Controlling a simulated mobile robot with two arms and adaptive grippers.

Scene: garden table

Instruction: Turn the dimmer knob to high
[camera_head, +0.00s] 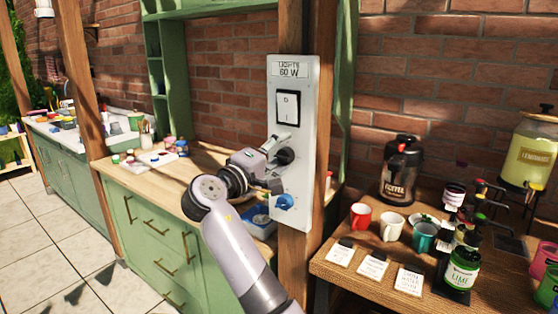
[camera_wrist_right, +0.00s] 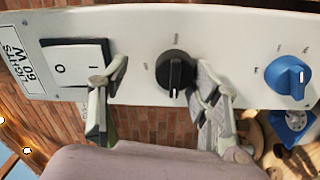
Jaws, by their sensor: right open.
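A pale panel (camera_head: 306,165) labelled "LIGHTS 60 W" is mounted on a wooden post. It carries a rocker switch (camera_head: 286,107), a black knob (camera_head: 286,157) and a blue knob (camera_head: 284,202) below. In the right wrist view the black knob (camera_wrist_right: 177,72) has a raised grip bar; its markings are too small to read. My right gripper (camera_head: 275,163) is open at the panel, its fingers on either side of the black knob. In the wrist view one finger lies by the rocker switch (camera_wrist_right: 76,63), the other close beside the black knob. My left gripper is not in view.
The blue knob (camera_wrist_right: 288,76) lies just past one finger. A wooden counter (camera_head: 335,268) at right holds mugs, a coffee dispenser (camera_head: 401,170) and cards. A green cabinet (camera_head: 150,235) stands left, with jars on top. A brick wall is behind.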

